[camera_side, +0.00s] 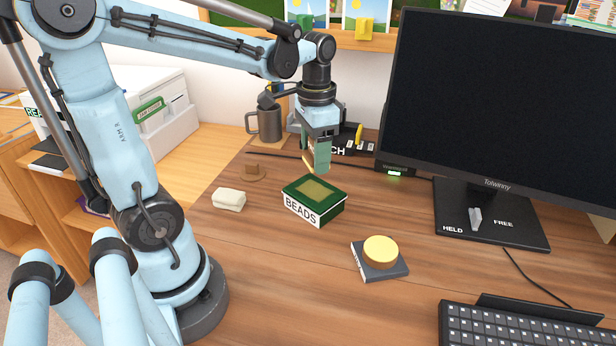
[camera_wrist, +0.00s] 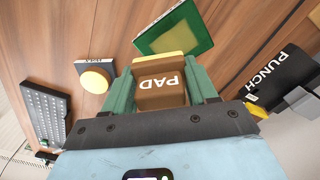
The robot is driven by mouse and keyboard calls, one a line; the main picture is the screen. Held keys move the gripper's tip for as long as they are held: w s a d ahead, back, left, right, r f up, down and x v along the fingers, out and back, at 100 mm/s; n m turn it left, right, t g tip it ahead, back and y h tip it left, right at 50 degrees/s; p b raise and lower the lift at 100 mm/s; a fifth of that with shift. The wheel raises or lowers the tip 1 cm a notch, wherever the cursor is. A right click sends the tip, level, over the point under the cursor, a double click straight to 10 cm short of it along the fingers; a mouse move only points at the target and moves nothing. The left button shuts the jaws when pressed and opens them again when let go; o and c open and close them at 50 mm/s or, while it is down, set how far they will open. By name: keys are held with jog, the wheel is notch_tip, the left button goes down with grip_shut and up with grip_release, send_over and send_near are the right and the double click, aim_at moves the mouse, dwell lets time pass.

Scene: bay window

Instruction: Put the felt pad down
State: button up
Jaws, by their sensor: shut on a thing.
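My gripper (camera_side: 317,165) hangs above the desk, just behind and above the BEADS box (camera_side: 303,213). In the wrist view my gripper (camera_wrist: 160,82) has its green fingers closed on the brown felt pad (camera_wrist: 162,92), which is marked PAD and has a tan edge. In the side view only a tan sliver of the pad (camera_side: 308,162) shows beside the fingers. The BEADS box has a green lid with an olive-tan square on top; the lid also shows in the wrist view (camera_wrist: 202,43). The pad appears apart from the box.
A yellow disc (camera_side: 381,250) sits on a dark square base at the front. A mug (camera_side: 268,122) and hole punch (camera_side: 352,143) stand behind. Monitor (camera_side: 490,100) and keyboard (camera_side: 525,328) are right.

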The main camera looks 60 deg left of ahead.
jog(key=s+d+m, duration=0.3)
jog(key=d, duration=0.5)
jog(key=s+d+m, duration=0.3)
jog(key=s+d, duration=0.1)
jog(key=d, duration=0.4)
jog(key=s+d+f+m, duration=0.2)
jog(key=s+d+m, duration=0.45)
jog(key=s, duration=0.35)
send_over(315, 282)
jog(key=shift+n, duration=0.35)
notch_tip(315, 282, down, 8)
jog(key=shift+r, duration=0.25)
jog(key=shift+f, duration=1.95)
